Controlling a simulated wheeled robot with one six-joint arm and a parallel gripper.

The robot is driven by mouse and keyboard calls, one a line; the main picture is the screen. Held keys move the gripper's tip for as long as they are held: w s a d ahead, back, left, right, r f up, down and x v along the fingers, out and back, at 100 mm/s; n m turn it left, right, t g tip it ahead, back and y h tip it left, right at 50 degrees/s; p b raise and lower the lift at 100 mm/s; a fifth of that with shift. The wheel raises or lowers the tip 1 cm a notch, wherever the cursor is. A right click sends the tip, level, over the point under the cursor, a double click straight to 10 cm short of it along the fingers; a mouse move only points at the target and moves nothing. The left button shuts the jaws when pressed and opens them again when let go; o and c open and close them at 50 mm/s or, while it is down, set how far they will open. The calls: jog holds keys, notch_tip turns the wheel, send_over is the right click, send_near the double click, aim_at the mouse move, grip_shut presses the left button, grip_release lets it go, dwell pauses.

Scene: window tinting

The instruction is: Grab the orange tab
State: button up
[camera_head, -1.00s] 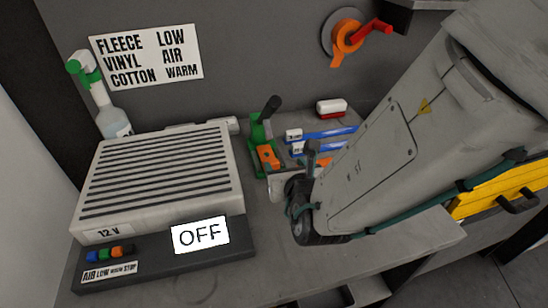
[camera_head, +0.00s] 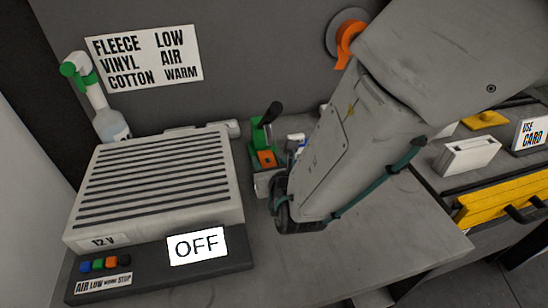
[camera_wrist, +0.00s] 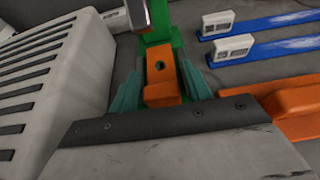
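An orange tab (camera_head: 267,158) is on the front of a green stand with a black lever (camera_head: 269,113), just right of the heater box. In the wrist view the orange tab (camera_wrist: 160,92), with a dark hole in it, lies between the two teal fingers of my gripper (camera_wrist: 161,88). The fingers are apart, with one on each side of the tab. I cannot tell whether either touches it. In the head view my arm hides the fingertips.
A grey slatted box (camera_head: 155,185) with an OFF sign (camera_head: 197,246) stands close on the left. Blue-handled tools (camera_wrist: 265,35) and another orange piece (camera_wrist: 297,103) lie to the right. A wall reel (camera_head: 347,38) holds orange material. The front counter is clear.

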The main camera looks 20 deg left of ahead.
jog(key=c, duration=0.7)
jog(key=shift+r, duration=0.1)
